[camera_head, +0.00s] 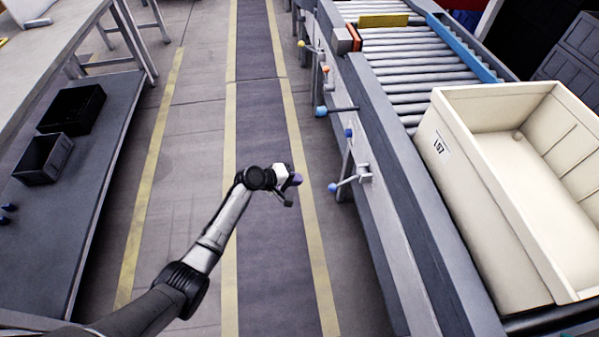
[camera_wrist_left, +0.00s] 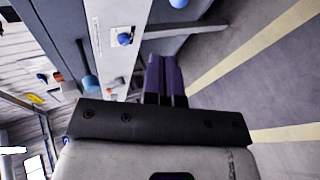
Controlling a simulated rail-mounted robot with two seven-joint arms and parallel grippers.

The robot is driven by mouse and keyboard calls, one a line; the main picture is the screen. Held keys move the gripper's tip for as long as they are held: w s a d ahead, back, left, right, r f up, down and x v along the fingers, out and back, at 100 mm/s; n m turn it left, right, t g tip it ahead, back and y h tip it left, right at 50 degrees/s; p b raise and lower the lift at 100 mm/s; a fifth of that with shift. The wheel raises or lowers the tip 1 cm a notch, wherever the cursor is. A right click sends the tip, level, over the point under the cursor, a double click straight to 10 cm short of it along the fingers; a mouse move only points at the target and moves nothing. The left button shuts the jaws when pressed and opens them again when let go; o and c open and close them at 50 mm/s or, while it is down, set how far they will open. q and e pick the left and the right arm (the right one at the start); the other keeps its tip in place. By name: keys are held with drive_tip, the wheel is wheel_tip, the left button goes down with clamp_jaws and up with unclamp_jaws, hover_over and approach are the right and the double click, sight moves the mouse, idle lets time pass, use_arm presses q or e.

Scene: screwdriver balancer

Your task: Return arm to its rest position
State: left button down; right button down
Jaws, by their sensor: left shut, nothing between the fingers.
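My left arm comes in from the lower left in the head view and reaches out over the dark floor strip. Its gripper (camera_head: 294,181) hangs in the open aisle, to the left of the conveyor frame, and touches nothing that I can see. In the left wrist view the two purple fingers (camera_wrist_left: 166,80) are closed together with nothing between them. My right arm and gripper are not in view.
A roller conveyor (camera_head: 408,60) carrying a cream crate (camera_head: 485,205) runs along the right. Coloured knobs and a lever (camera_head: 350,182) stick out from its side toward the aisle. A workbench with a lower shelf (camera_head: 95,150) and black bins (camera_head: 72,108) stands left. The aisle floor is clear.

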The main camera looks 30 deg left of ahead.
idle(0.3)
use_arm(q)
drive_tip(key=s+r+m+g+y+p, duration=0.1)
drive_tip(key=s+r+m+y, duration=0.2)
drive_tip(key=s+r+m, duration=0.4)
drive_tip(key=s+r+m+y+p, duration=0.2)
drive_tip(key=s+r+m+y, duration=0.25)
drive_tip(key=r, duration=0.45)
drive_tip(key=s+d+f+g+p, duration=0.1)
drive_tip(key=s+g+p, duration=0.15)
drive_tip(key=s, duration=0.75)
drive_tip(key=s+d+f+g+p, duration=0.15)
drive_tip(key=s+p, duration=0.25)
drive_tip(key=s, duration=0.6)
drive_tip(key=s+d+g+p, duration=0.1)
drive_tip(key=s+d+p, duration=0.15)
drive_tip(key=s, duration=0.75)
wheel_tip(320, 180, up, 38)
drive_tip(key=p, duration=3.8)
drive_tip(key=shift+s+a+f+m, duration=0.15)
drive_tip(key=shift+a+m, duration=0.15)
drive_tip(key=shift+m, duration=0.05)
